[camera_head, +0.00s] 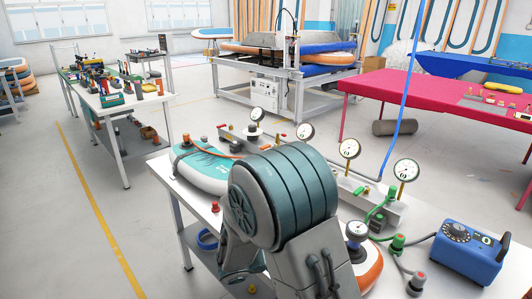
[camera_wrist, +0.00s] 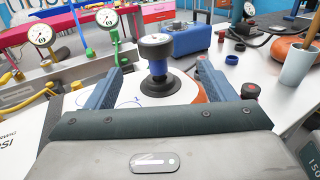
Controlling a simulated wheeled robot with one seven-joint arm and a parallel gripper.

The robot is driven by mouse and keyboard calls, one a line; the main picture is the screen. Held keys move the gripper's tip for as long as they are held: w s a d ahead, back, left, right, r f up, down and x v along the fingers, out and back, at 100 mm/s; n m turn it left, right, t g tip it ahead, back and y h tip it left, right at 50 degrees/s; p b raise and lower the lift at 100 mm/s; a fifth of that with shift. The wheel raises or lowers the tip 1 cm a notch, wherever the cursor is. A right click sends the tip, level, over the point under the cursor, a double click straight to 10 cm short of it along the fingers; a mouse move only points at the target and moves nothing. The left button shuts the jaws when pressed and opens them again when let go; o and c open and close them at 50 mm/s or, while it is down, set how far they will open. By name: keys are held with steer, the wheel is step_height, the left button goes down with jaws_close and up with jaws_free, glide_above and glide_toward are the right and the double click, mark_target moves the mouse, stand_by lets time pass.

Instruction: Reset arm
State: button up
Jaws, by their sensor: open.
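My gripper (camera_wrist: 157,92) shows in the wrist view with its two blue fingers spread wide. Between and beyond the fingers stands a black-topped valve fitting with a blue band (camera_wrist: 157,58), upright on a white and orange board (camera_wrist: 160,92). The fingers do not appear to touch it. In the head view my arm covers the middle of the near bench, and my gripper is hidden behind it. The fitting's gauge-like top (camera_head: 357,231) and the orange-edged board (camera_head: 370,270) show just right of my arm.
The near white bench (camera_head: 440,205) carries a teal board (camera_head: 203,168), several pressure gauges (camera_head: 349,148), green valves (camera_head: 376,220) and a blue pump box (camera_head: 468,252). A blue hose (camera_head: 408,85) hangs down to it. A red table (camera_head: 420,90) stands behind; the floor at left is open.

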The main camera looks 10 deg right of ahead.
steer(key=s+d+m+g+y, duration=0.4)
steer(key=s+m+g+y, duration=0.2)
steer(key=s+m+y, duration=0.45)
steer(key=s+a+r+m+t+y, duration=0.3)
steer(key=a+m+y, duration=0.3)
steer(key=m, duration=0.4)
steer(key=shift+s+a+t+y, duration=0.2)
steer(key=shift+s+t+y, duration=0.15)
steer(key=shift+s+t, duration=0.55)
